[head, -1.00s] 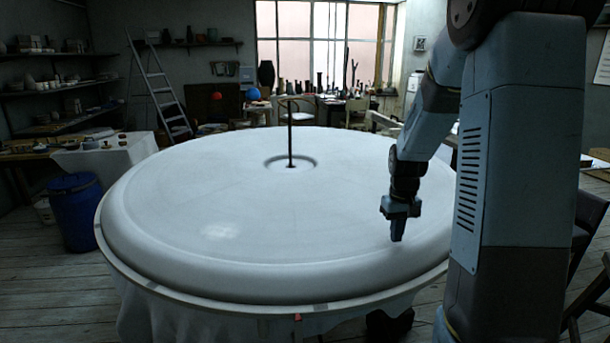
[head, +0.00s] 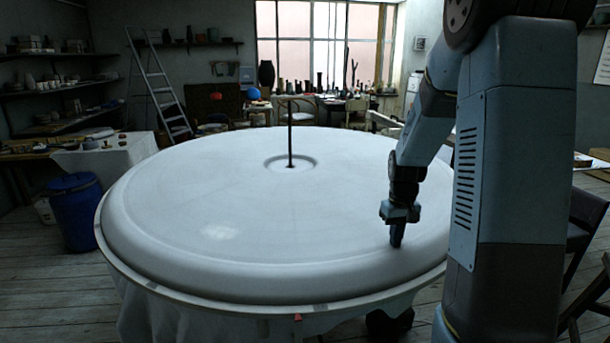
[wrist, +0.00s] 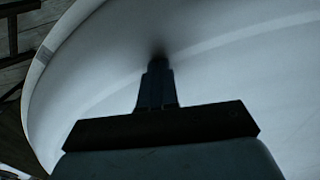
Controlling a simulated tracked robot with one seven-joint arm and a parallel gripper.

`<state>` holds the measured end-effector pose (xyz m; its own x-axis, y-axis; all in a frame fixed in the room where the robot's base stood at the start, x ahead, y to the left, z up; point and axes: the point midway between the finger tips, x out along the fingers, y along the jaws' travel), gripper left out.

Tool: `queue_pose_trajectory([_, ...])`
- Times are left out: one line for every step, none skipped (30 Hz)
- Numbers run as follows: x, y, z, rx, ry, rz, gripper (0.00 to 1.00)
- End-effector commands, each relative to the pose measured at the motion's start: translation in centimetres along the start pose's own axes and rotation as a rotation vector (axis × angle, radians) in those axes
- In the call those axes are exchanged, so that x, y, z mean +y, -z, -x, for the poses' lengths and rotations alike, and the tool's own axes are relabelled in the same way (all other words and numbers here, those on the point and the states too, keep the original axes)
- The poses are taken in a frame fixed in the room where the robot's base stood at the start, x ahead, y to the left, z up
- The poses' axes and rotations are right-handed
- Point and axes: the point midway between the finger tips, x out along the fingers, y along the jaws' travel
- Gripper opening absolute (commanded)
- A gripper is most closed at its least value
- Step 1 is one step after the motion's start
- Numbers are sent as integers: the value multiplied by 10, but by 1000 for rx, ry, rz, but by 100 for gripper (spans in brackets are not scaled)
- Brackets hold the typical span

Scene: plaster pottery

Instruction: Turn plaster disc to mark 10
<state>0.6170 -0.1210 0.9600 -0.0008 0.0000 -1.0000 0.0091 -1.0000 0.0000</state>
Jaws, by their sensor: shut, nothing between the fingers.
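The large white plaster disc (head: 230,200) lies flat on a round table, with a thin dark upright rod (head: 290,135) in its central recess. My gripper (head: 397,243) points down over the disc's right front, near its rounded rim. Its fingers are shut with nothing between them. In the wrist view the fingertips (wrist: 158,62) meet a dark shadow on the disc (wrist: 240,80), so they are touching it or very close. A small red tab (head: 298,317) shows at the table's front edge. No number is readable, so I cannot tell which mark is 10.
A blue barrel (head: 76,212) stands left of the table. A stepladder (head: 160,85) leans behind it, near shelves of pottery. A dark chair (head: 588,235) is at the right. The disc's top is clear apart from the rod and my gripper.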

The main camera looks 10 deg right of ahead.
Motion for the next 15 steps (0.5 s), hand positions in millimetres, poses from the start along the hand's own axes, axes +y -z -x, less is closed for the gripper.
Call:
queue_pose_trajectory([0,0,-1,-1,0,0,0])
queue_pose_trajectory([0,0,-2,-1,0,0,0])
queue_pose_trajectory([0,0,-2,0,0,0,0])
queue_pose_trajectory([0,0,-2,0,0,0,0])
queue_pose_trajectory([-1,0,-2,-1,0,0,0])
queue_pose_trajectory([-2,0,-2,-1,0,1,0])
queue_pose_trajectory([-3,-1,-2,-1,0,1,0])
queue_pose_trajectory([-4,-1,-2,-1,1,1,0])
queue_pose_trajectory([-6,-2,-3,-2,1,1,0])
queue_pose_trajectory([-8,-2,-3,-2,1,1,0])
queue_pose_trajectory([-10,-3,-3,-3,1,1,0])
queue_pose_trajectory([-13,-3,-3,-3,2,2,0])
queue_pose_trajectory([-15,-4,-3,-4,2,2,0])
queue_pose_trajectory([-17,-4,-3,-4,2,2,0])
queue_pose_trajectory([-19,-5,-3,-4,2,3,0])
